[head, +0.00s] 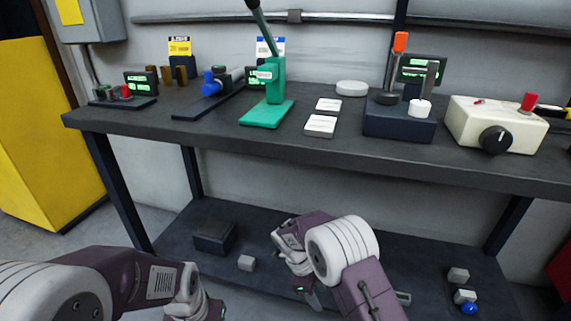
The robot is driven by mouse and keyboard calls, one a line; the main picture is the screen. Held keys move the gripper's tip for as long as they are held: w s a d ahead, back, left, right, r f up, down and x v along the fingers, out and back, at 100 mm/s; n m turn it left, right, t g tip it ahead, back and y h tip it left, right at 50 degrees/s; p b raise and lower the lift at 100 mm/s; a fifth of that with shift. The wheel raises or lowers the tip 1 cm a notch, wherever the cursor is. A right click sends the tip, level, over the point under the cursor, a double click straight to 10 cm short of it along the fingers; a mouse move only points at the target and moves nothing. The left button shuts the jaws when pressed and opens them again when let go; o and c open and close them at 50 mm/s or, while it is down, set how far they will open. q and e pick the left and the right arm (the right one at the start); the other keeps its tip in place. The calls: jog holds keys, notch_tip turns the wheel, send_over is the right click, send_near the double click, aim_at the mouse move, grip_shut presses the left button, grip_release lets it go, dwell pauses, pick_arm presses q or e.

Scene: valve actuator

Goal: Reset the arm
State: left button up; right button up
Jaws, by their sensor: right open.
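The task's arm is my own; no separate arm shows. My right arm comes in from the bottom right, in front of the workbench (330,151), with its purple and white wrist bent left and down. Its gripper (308,293) is open and points down in front of the lower shelf, and nothing shows in it. My left arm comes in from the lower left. Its gripper (207,308) is at the bottom edge, partly cut off, so its jaws cannot be read.
On the bench are a green lever press (268,108), a blue-ended valve device (212,84), a dark block with an orange-topped lever (398,125) and a cream control box (500,125). The lower shelf (210,215) holds a dark box (214,238) and small blocks.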

jog(key=s+d+r+m+y+p, duration=0.1)
jog(key=d+r+p, duration=0.1)
jog(key=d+r, duration=0.35)
jog(key=s+d+r+y+p, duration=0.1)
jog(key=d+r+p, duration=0.15)
jog(key=r, duration=0.65)
jog(key=s+n+t+y, duration=0.2)
jog(key=s+n, duration=1.1)
jog(key=n, duration=0.3)
pick_arm(q)
notch_tip(320, 180, up, 44)
jog(key=p, duration=3.8)
jog(key=shift+w+f+p, duration=0.25)
jog(key=shift+w+p, duration=0.15)
jog(key=shift+w, duration=0.05)
pick_arm(e)
notch_tip(320, 180, up, 38)
jog(key=w+n, duration=0.1)
jog(key=n, duration=0.5)
jog(key=shift+d, duration=0.15)
jog(key=shift+r, duration=0.1)
